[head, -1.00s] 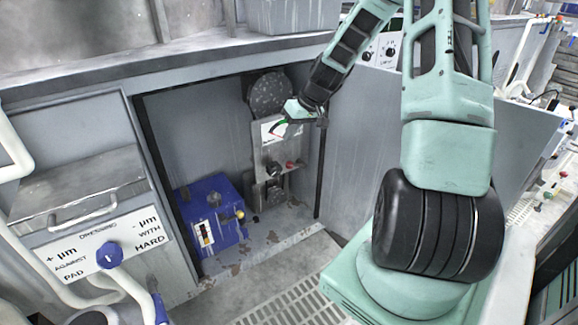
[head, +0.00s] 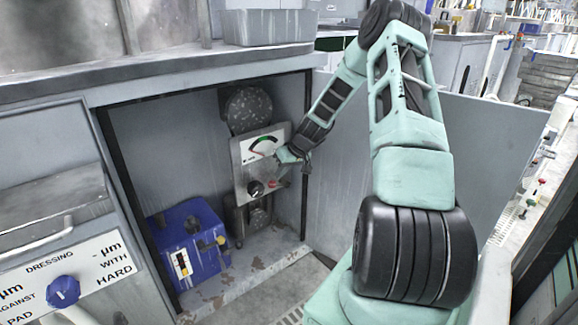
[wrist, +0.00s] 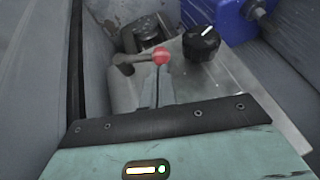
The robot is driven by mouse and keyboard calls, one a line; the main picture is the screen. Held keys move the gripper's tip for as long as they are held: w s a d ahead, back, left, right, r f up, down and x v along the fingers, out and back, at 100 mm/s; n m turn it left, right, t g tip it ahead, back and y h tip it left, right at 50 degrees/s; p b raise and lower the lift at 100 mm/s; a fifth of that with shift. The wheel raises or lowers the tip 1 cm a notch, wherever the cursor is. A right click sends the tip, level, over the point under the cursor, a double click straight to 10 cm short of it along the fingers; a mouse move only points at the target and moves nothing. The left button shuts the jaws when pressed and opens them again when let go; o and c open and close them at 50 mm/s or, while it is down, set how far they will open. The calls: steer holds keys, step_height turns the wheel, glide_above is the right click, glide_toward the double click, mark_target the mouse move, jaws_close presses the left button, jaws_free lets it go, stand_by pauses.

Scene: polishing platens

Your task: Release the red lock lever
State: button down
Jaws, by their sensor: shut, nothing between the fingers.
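The red lock lever, with a round red ball on a short grey arm, shows in the wrist view (wrist: 161,56). Its ball also shows small in the head view, low on the upright panel (head: 273,183). My gripper (wrist: 157,80) is shut and empty. Its grey fingertips lie just short of the red ball in the wrist view; I cannot tell whether they touch it. In the head view my gripper (head: 283,157) is at the panel's right side, above the red ball; its fingertips are hard to make out there.
A black knob with a white pointer (wrist: 202,43) sits beside the lever. The panel (head: 241,170) carries a gauge (head: 263,145) and stands inside an open cabinet. A blue box (head: 187,240) is on the cabinet floor at left. The open door (head: 340,160) is at right.

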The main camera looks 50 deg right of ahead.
mark_target(274, 182)
steer(key=shift+b+x, duration=0.3)
steer(key=shift+x, duration=1.25)
steer(key=shift+w+a+f, duration=0.2)
steer(key=shift+a+f, duration=0.55)
steer(key=shift+r, duration=0.1)
